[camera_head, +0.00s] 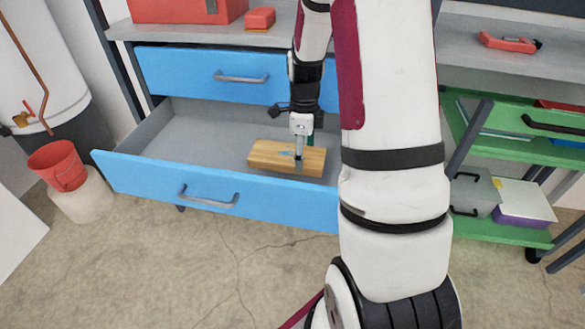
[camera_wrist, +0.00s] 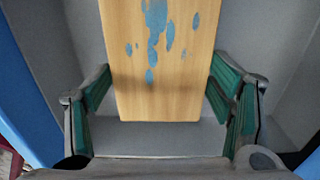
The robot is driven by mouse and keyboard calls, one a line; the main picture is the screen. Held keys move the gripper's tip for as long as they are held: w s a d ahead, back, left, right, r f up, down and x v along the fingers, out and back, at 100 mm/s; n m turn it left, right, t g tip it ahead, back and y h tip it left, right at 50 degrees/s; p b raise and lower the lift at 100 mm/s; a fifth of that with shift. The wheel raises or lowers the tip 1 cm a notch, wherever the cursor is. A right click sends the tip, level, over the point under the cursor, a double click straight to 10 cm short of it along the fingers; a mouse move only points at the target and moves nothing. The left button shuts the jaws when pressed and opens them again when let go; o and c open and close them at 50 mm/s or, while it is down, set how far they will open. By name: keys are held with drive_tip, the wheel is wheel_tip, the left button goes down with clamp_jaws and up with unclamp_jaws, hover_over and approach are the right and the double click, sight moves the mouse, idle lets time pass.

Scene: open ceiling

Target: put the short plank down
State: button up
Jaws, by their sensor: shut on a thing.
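The short plank (camera_head: 268,156) is light wood with blue paint stains. In the head view it is inside the open lower blue drawer (camera_head: 150,176), towards the drawer's right side. My gripper (camera_head: 299,158) points down over the plank and is shut on it. In the wrist view the plank (camera_wrist: 165,60) lies between the green-padded fingers of my gripper (camera_wrist: 160,95), one at each long edge. The grey drawer floor shows beneath it. I cannot tell whether the plank touches that floor.
The shut upper blue drawer (camera_head: 190,75) is just behind, under the grey worktop (camera_head: 150,30). Bare drawer floor (camera_head: 205,135) lies left of the plank. A red bucket (camera_head: 58,165) stands at the left. A green cart (camera_head: 490,145) is at the right.

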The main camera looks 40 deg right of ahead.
drive_tip(key=shift+f+b, duration=1)
drive_tip(key=shift+f, duration=1.75)
drive_tip(key=shift+f, duration=0.2)
drive_tip(key=o, duration=1.4)
drive_tip(key=shift+c, duration=0.2)
drive_tip(key=shift+r, duration=0.15)
